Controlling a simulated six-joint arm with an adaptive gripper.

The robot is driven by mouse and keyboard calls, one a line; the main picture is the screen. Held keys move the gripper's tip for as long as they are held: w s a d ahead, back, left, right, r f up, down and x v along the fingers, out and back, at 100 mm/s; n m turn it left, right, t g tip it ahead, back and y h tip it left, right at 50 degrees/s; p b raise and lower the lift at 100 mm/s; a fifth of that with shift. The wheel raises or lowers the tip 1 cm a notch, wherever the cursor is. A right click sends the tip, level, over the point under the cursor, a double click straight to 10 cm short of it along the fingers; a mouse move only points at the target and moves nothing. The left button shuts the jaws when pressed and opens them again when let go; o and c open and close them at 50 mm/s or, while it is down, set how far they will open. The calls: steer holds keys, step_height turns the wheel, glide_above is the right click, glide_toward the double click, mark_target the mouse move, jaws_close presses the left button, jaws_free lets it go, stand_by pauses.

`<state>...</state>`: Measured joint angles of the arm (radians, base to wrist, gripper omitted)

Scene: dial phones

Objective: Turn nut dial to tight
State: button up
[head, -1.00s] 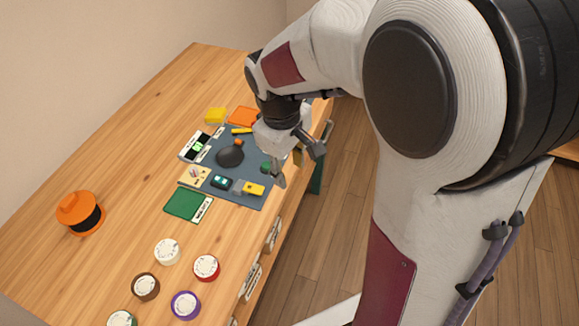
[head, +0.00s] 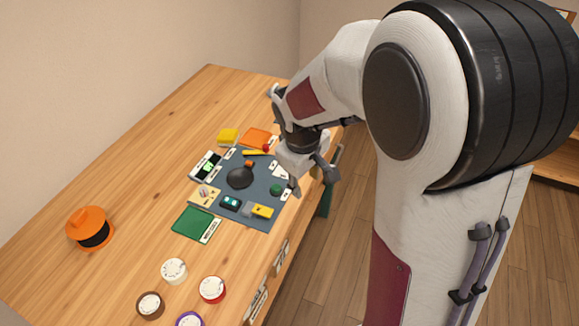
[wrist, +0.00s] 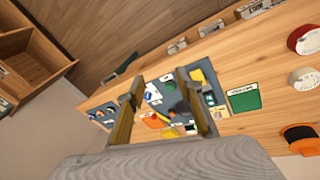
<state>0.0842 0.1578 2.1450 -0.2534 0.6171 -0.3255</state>
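Several round dials with white faces stand at the near end of the wooden table: a white dial (head: 174,271), a brown dial (head: 150,305), a red dial (head: 212,289) and a purple dial (head: 189,321) cut by the lower edge. Their markings are too small to read, so I cannot tell which is the nut dial. The red dial (wrist: 303,38) and white dial (wrist: 303,79) also show at the right of the wrist view. My gripper (head: 313,185) is open and empty, above the right edge of the grey mat, well away from the dials. Its spread fingers (wrist: 160,78) show in the wrist view.
The grey mat (head: 262,172) holds a dark round object (head: 240,177), a green ball (head: 277,189) and small devices. A green pad (head: 193,224) lies between mat and dials. An orange-and-black spool-like object (head: 89,228) stands left.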

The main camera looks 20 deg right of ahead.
steer(key=w+d+f+t, duration=0.2)
steer(key=w+d+f, duration=0.1)
steer(key=w, duration=0.1)
steer(key=w+d+f+t+y, duration=0.1)
steer(key=w+d+f+t, duration=0.1)
steer(key=w, duration=0.3)
steer(key=w+d+f+t, duration=0.2)
steer(key=w+d+f, duration=0.1)
steer(key=w+f, duration=0.1)
steer(key=shift+w+d+f+y, duration=0.3)
steer(key=shift+w+d+f, duration=0.05)
steer(key=shift+f, duration=0.15)
steer(key=shift+w+a+f+t+y, duration=0.1)
steer(key=shift+w+f+t+y, duration=0.35)
steer(key=shift+f+t+y, duration=0.35)
steer(key=shift+a+f+t+y, duration=0.3)
steer(key=shift+f+y, duration=0.1)
steer(key=shift+y, duration=0.1)
steer(key=shift+s+a+f+m+t+y, duration=0.2)
steer(key=shift+a+m+t+y, duration=0.1)
steer(key=shift+t+y, duration=0.25)
steer(key=shift+s+a+t+y, duration=0.35)
steer(key=shift+a+y, duration=0.05)
steer(key=shift+y, duration=0.35)
steer(key=shift+w, duration=0.1)
steer(key=shift+x, duration=3.8)
